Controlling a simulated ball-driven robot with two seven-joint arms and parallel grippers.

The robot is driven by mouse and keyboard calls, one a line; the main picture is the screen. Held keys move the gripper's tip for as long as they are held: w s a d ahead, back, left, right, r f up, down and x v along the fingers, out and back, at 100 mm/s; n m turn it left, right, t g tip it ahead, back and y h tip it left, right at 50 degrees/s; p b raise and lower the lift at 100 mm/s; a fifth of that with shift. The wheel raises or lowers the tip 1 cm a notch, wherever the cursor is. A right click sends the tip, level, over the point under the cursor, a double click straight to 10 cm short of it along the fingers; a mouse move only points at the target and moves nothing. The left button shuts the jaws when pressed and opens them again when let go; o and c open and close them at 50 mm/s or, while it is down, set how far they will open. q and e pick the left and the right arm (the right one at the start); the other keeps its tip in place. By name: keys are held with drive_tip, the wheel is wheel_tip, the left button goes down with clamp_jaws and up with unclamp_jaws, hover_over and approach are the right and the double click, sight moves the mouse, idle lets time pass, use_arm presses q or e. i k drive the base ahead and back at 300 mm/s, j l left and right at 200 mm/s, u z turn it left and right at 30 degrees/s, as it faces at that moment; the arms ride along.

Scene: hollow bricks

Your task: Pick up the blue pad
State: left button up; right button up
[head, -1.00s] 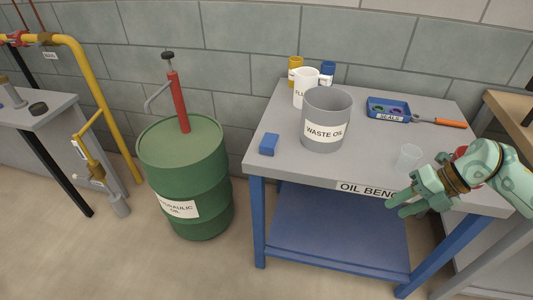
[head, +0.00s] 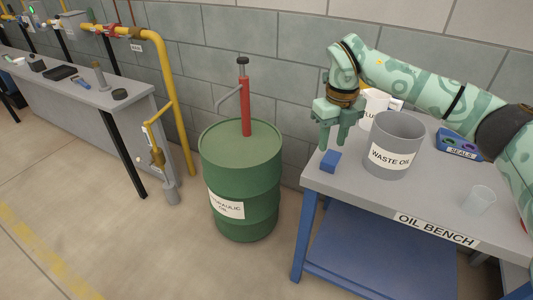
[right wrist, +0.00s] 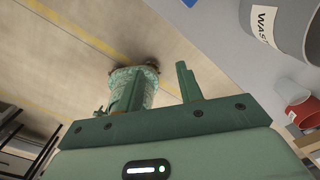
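The blue pad (head: 331,161), a small blue block, lies near the left end of the grey oil bench top (head: 343,186). My right gripper (head: 333,143) points down just above and behind the pad in the head view, with its fingers apart and nothing between them. Whether it touches the pad I cannot tell. In the right wrist view the two fingers (right wrist: 158,88) are spread, and a bit of blue, likely the pad (right wrist: 189,2), shows at the top edge, outside them. My left gripper is not in view.
The grey waste oil bucket (head: 394,150) stands right of the pad, with a white jug (head: 371,106) behind. A blue seals tray (head: 459,146) and a clear cup (head: 479,201) are farther right. A green drum (head: 240,170) with a red pump stands left of the bench.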

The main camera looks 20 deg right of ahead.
sight(329, 163)
drive_tip(key=l+u, duration=0.4)
drive_tip(key=k+l+u, duration=0.1)
drive_tip(key=l+u, duration=0.3)
drive_tip(key=k+l+u, duration=0.2)
drive_tip(key=l+u, duration=0.15)
drive_tip(key=k+l, duration=0.15)
drive_tip(key=l, duration=0.2)
drive_tip(key=k+l+u, duration=0.1)
drive_tip(key=l, duration=0.25)
drive_tip(key=k+l, duration=0.15)
drive_tip(key=l, duration=0.15)
